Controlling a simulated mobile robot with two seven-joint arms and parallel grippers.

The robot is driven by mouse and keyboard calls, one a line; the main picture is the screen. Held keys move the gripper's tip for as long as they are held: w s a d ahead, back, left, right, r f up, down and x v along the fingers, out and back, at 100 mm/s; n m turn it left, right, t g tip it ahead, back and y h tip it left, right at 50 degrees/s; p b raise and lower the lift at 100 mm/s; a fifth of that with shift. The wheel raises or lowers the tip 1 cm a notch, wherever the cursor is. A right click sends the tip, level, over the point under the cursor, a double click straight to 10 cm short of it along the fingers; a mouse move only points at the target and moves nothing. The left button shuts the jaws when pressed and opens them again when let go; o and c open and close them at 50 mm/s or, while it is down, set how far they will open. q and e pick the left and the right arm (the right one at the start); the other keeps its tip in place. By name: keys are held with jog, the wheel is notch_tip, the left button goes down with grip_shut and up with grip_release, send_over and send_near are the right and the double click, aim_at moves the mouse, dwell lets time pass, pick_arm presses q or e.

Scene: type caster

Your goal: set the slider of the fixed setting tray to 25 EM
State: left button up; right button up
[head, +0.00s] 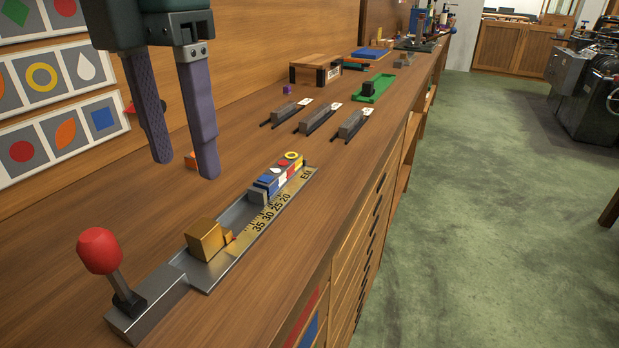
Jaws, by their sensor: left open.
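The setting tray (190,273) is a long grey metal channel on the wooden bench, running away from me. Its brass slider (206,240) sits in the nearer part of the channel. A small brass pointer on the slider's right side lies at the scale, on the near side of the 35 mark. The brass scale (270,209) reads 35, 30, 25, 20 and EM going away. A row of coloured blocks (278,178) stands in the far part of the channel. My left gripper (182,166) is open and empty, above and beyond the slider, fingers pointing down. My right gripper is out of view.
A lever with a red knob (99,251) rises at the tray's near end. Several small grey holders (318,117), a wooden stand (313,70) and a green tray (373,88) lie farther along the bench. Picture cards (60,77) hang on the left wall. The bench's front edge is at right.

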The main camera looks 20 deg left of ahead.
aim_at(202, 227)
pick_arm(q)
notch_tip(202, 227, down, 9)
jog(key=shift+s+r+b, duration=0.1)
jog(key=shift+b, duration=0.6)
grip_shut()
dwell(1.0)
